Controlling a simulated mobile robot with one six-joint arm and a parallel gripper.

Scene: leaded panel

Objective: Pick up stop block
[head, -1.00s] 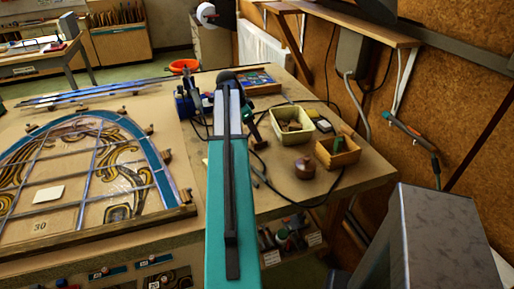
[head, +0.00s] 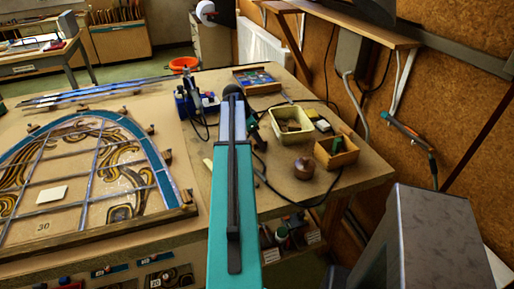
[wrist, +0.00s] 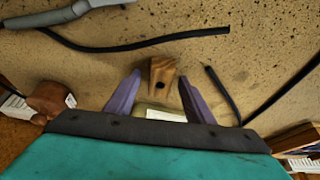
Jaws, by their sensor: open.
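The stop block, a small brown wooden block with a dark hole (wrist: 162,72), lies on the bench in the wrist view. My gripper (wrist: 159,77) is open, with its two purple fingers spread to the left and right of the block in the picture. The fingers do not appear to touch it. A pale yellowish item with a white label (wrist: 160,113) shows just below the block, partly hidden by my gripper. In the head view my teal arm reaches over the bench and hides the fingers and this block.
The leaded panel (head: 88,172) lies at the left with small wooden blocks along its edge. A soldering iron stand (head: 197,103), a cream tub (head: 292,126), a wooden box (head: 337,151) and a round wooden knob (head: 304,168) stand nearby. Black cable (wrist: 115,46) crosses the bench.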

